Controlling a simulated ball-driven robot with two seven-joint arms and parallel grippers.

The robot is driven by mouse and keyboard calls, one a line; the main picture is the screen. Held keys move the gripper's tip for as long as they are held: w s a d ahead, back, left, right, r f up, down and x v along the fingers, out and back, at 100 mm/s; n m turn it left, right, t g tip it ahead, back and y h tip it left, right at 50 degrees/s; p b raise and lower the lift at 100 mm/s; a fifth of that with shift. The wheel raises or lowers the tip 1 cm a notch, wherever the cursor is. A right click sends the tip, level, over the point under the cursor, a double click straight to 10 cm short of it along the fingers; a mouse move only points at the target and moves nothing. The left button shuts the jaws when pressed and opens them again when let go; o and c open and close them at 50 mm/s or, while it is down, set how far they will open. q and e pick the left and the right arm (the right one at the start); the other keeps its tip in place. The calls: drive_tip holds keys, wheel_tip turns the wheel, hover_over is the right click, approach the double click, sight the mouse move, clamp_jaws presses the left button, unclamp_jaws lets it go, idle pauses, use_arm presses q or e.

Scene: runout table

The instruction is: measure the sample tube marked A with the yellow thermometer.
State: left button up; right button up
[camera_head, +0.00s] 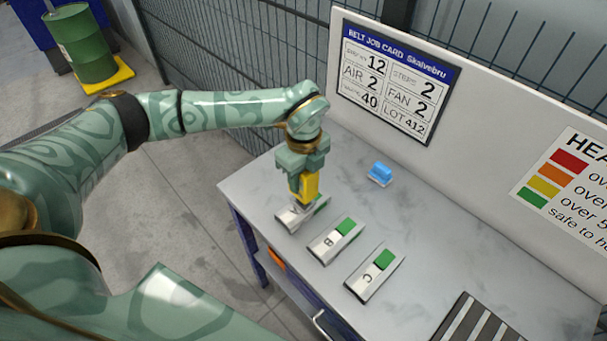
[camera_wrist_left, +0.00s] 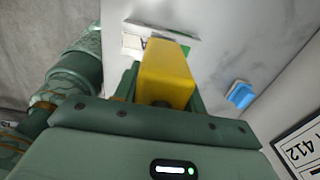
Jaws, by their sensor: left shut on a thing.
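My left gripper (camera_head: 304,174) is shut on the yellow thermometer (camera_head: 309,188) and points it down at the far left end of the table. The thermometer fills the middle of the left wrist view (camera_wrist_left: 167,75). Directly below it lies a grey-white piece with a green patch, the sample tube at the A place (camera_head: 291,218). The thermometer covers most of its marking; part of a dark letter shows in the left wrist view (camera_wrist_left: 143,43). I cannot tell whether the tip touches the tube. My right gripper is not in view.
Tubes B (camera_head: 329,243) and C (camera_head: 365,284) lie to the right, each with a green patch. A blue object (camera_head: 380,173) sits near the back panel. A dark striped area (camera_head: 478,322) is at the front right. The grey table (camera_head: 440,240) between is clear.

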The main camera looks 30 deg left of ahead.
use_arm(q)
drive_tip(key=shift+f, duration=0.45)
idle(0.4)
drive_tip(key=shift+f, duration=0.1)
idle(1.2)
wheel_tip(320, 180, up, 7)
drive_tip(key=p, duration=0.6)
idle(0.3)
